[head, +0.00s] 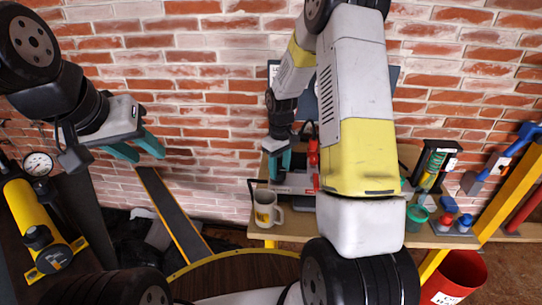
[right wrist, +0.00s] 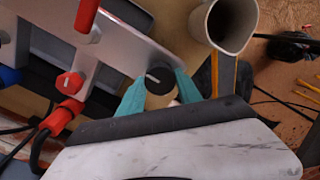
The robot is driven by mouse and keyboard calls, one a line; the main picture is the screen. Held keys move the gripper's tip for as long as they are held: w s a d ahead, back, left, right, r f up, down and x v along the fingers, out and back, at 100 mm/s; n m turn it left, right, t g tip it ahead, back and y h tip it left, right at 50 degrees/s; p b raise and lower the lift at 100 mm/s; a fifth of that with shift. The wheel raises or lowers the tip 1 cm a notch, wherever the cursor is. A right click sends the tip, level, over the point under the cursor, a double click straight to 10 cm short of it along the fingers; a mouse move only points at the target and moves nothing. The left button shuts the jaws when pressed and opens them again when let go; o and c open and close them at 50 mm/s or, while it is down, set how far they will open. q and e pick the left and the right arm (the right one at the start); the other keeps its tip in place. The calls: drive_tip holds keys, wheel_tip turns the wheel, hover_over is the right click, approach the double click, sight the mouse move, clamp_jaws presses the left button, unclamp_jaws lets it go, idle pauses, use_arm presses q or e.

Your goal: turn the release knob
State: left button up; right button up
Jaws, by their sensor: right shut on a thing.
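The release knob (right wrist: 160,80) is black and round with a white line on its top, in the right wrist view. It sits at the edge of a light grey metal plate (right wrist: 130,42). My right gripper (right wrist: 160,88) has one teal finger on each side of the knob and is shut on it. In the head view my right gripper (head: 280,163) is low over the tester (head: 297,182) on the bench; the knob cannot be made out there. My left gripper (head: 137,150) is raised at the left before the brick wall, its teal fingers apart and empty.
A pale mug (head: 266,209) stands just in front of the tester; it is close to my right gripper in the right wrist view (right wrist: 229,24). Red fittings (right wrist: 70,83) lie left of the knob. Bottles and tools (head: 437,170) and a red bucket (head: 458,275) are at the right.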

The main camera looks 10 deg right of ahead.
idle(0.4)
drive_tip(key=o, duration=1.4)
drive_tip(key=shift+c, duration=0.2)
drive_tip(key=shift+r, duration=3.95)
drive_tip(key=shift+r, duration=0.1)
wheel_tip(320, 180, up, 6)
drive_tip(key=t, duration=0.1)
hover_over(279, 170)
drive_tip(key=s, duration=0.3)
drive_tip(key=s+r+m+t+y, duration=0.1)
drive_tip(key=s+r+m+t, duration=0.1)
drive_tip(key=s+r, duration=0.65)
drive_tip(key=s+a+r+m+t, duration=0.1)
drive_tip(key=s+r, duration=0.1)
drive_tip(key=s, duration=0.4)
drive_tip(key=s+a+r+m+t+y, duration=0.1)
drive_tip(key=s+r+m+t, duration=0.1)
drive_tip(key=s, duration=0.5)
drive_tip(key=shift+r, duration=0.65)
